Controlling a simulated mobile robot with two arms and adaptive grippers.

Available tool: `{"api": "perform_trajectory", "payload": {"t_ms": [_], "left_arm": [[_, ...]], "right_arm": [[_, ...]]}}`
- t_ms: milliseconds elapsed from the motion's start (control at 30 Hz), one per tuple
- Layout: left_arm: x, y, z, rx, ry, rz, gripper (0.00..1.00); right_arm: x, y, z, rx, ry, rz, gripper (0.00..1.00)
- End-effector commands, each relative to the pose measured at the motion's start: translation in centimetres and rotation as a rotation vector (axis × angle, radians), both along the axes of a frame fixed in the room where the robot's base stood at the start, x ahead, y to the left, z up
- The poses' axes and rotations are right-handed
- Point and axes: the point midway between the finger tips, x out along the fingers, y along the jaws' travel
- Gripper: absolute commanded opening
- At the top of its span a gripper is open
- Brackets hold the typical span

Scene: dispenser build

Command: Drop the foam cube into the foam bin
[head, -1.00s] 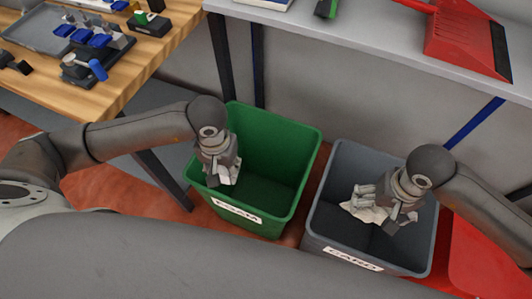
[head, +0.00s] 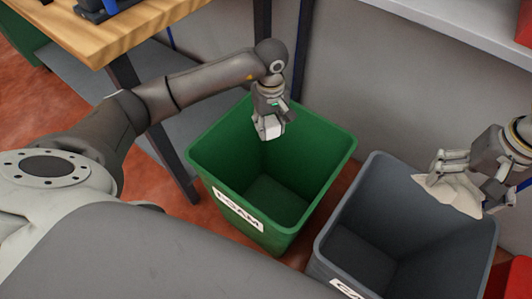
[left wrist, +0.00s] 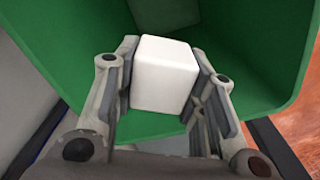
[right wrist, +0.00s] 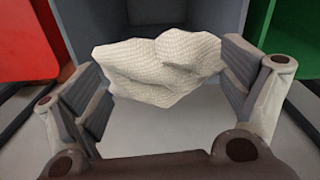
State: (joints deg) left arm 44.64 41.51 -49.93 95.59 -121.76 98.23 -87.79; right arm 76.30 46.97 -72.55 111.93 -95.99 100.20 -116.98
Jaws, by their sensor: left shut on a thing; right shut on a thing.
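The foam cube (left wrist: 166,76) is white with rounded edges. My left gripper (head: 269,129) is shut on it, one finger on each side, and it also shows in the left wrist view (left wrist: 165,85). The cube hangs over the opening of the green foam bin (head: 224,205), near its back wall. The bin is labelled and its visible floor looks empty. My right gripper (head: 450,172) is shut on a crumpled off-white piece (right wrist: 160,68) and holds it over the grey bin.
The grey bin (head: 335,240) stands right of the green bin, its label partly cut off. A wooden table (head: 110,35) is at the upper left, with its dark leg beside the green bin. A grey shelf (head: 470,25) overhangs at the upper right.

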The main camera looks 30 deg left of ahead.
Motion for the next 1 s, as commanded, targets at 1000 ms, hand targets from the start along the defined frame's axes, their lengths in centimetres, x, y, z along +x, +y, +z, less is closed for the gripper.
{"api": "perform_trajectory", "payload": {"t_ms": [1000], "left_arm": [[0.0,0.0,-5.8,0.0,-0.001,-0.003,0.55]], "right_arm": [[0.0,0.0,-3.5,0.0,0.0,0.0,0.71]]}}
